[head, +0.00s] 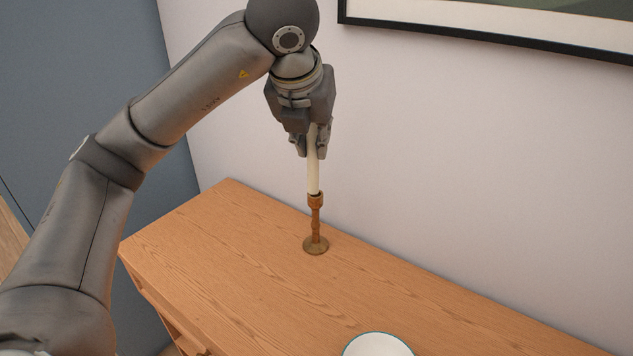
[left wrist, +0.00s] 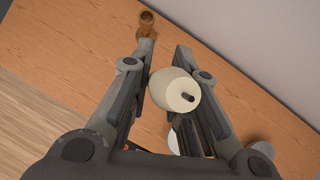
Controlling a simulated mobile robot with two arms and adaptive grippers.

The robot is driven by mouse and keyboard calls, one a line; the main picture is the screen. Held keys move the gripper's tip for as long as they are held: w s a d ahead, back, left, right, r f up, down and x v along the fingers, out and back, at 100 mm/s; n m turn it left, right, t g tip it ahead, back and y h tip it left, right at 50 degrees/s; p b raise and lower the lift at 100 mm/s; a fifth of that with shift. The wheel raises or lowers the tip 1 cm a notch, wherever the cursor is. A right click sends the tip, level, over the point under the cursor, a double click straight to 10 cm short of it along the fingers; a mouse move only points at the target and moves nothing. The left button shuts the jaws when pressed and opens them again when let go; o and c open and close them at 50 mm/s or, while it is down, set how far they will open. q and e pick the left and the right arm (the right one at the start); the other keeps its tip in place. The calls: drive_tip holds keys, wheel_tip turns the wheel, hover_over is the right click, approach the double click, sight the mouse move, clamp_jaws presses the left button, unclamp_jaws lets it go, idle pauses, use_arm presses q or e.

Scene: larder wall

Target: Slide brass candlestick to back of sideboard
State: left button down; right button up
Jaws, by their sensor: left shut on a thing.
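The brass candlestick (head: 316,220) stands upright on the wooden sideboard (head: 230,240), its round base on the top, near the wall. A cream candle (head: 313,178) rises from it and also shows large, end-on, in the left wrist view (left wrist: 172,88). My left gripper (head: 313,150) reaches down from above and is shut on the candle, which sits between its fingers. In the left wrist view a brass-brown piece (left wrist: 147,19) shows past the fingertips; I cannot tell which part it is. My right gripper is not in view.
A white round dish (head: 378,346) stands on the sideboard at the bottom of the head view. The pale wall (head: 480,170) rises behind, with a black-framed picture (head: 500,38) above. The sideboard top left of the candlestick is bare up to its end.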

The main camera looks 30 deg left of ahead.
use_arm(q)
drive_tip(key=w+a+f+p, duration=0.4)
drive_tip(key=w+a+f, duration=0.2)
drive_tip(key=w+f, duration=0.6)
drive_tip(key=shift+f+p, duration=0.4)
drive_tip(key=shift+f, duration=0.1)
drive_tip(key=shift+f, duration=0.15)
drive_tip(key=c, duration=1.4)
unclamp_jaws()
drive_tip(key=shift+o, duration=0.2)
